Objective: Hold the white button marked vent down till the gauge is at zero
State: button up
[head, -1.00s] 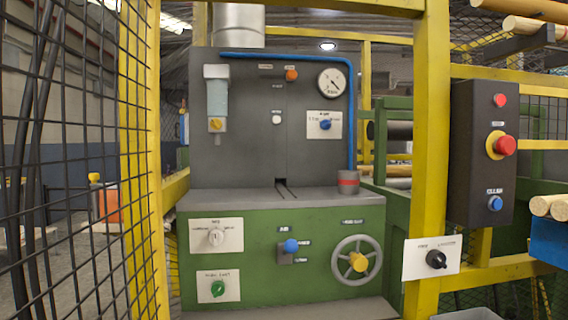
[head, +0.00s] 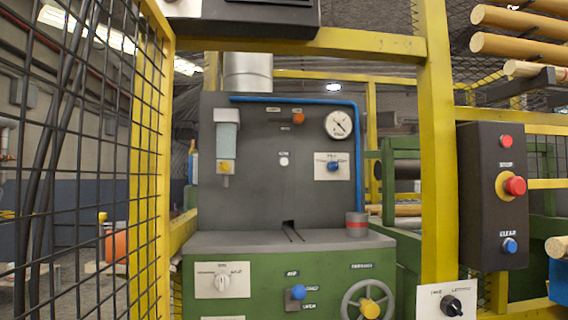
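A small white button (head: 284,161) sits in the middle of the grey upright panel (head: 255,190) of the machine. The tiny label by it is too small to read. A round white gauge (head: 338,125) is at the panel's upper right; its dark needle points to the lower right, but the scale is too small to read. My gripper is not in view, and nothing covers the button or the gauge.
A yellow frame (head: 437,160) and mesh (head: 75,200) surround the opening before the machine. An orange button (head: 299,118) and a blue knob (head: 333,167) are on the same panel. A dark control box (head: 492,195) hangs at the right.

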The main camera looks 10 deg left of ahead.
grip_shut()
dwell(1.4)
